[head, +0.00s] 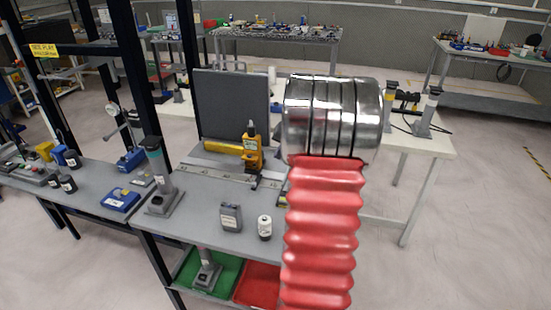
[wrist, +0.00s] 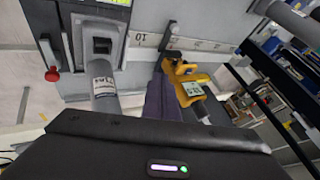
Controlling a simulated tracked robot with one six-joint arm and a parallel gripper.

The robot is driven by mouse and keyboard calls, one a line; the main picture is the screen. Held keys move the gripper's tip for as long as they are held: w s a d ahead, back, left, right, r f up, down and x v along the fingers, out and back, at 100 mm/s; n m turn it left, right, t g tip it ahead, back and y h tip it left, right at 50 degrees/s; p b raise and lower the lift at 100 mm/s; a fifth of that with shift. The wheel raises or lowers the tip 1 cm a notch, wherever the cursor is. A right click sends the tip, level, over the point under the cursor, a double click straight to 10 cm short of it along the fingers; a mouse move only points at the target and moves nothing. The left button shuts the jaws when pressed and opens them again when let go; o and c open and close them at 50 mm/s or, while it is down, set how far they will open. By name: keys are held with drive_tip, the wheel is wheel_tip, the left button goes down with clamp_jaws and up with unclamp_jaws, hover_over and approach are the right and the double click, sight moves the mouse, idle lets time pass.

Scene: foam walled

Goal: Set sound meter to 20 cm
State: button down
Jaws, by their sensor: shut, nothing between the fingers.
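The yellow sound meter (head: 252,152) stands upright on the grey bench, at the ruled rail (head: 215,172) in front of a dark grey panel (head: 232,105). In the wrist view the sound meter (wrist: 190,90) shows with its pale display, beside the pale scale (wrist: 205,45). A "10" is readable on the scale to its left; I cannot read the meter's exact position. My gripper (wrist: 160,132) fills the bottom of the wrist view as a dark body, shut and apart from the meter. In the head view my red and chrome arm hides the rail's right part.
A grey stand (head: 159,180) is at the bench's left. A black post (head: 126,60) rises at left. A lower shelf holds green and red trays.

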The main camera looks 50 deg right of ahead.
drive_tip(key=shift+v, duration=1.15)
